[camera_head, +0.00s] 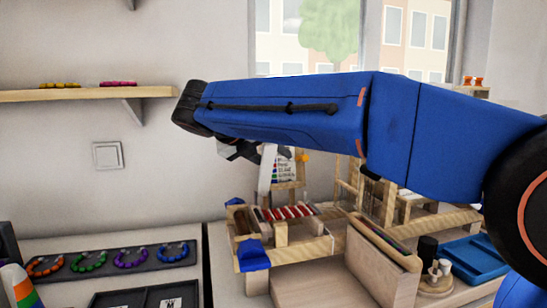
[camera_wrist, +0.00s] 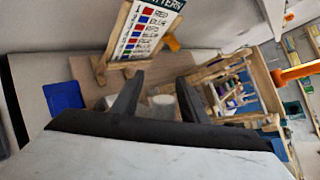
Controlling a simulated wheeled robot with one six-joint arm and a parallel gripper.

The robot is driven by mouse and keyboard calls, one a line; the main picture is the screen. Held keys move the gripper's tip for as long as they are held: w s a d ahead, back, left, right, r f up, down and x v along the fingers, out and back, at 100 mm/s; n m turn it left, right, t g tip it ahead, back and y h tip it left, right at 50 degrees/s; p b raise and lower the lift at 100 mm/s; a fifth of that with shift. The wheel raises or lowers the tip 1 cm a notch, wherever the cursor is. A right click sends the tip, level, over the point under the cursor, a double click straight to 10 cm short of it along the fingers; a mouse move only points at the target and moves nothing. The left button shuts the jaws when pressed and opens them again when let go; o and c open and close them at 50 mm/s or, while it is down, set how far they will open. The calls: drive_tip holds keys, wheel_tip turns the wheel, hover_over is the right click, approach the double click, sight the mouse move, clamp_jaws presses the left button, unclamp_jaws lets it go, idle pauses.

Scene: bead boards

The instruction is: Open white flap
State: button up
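My gripper (camera_head: 240,152) is at the end of the blue arm, above the wooden rack on the counter. In the wrist view its two dark fingers (camera_wrist: 158,97) stand apart with nothing clearly held between them. A narrow white upright piece (camera_head: 267,168) shows just right of the gripper in the head view; I cannot tell whether it is the white flap. A broad pale marbled surface (camera_wrist: 150,158) fills the bottom of the wrist view; I cannot tell what it is. Contact between gripper and flap cannot be made out.
A wooden rack (camera_head: 318,247) with blue corners holds rows of beads. A pattern card (camera_wrist: 148,28) stands behind. A wooden box (camera_head: 385,270), a blue tray (camera_head: 470,258) and small jars stand at right. A dark tray of bead rings (camera_head: 75,268) lies at left.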

drive_tip(key=v, duration=1.7)
drive_tip(key=shift+s+a+r, duration=0.1)
drive_tip(key=shift+s, duration=0.05)
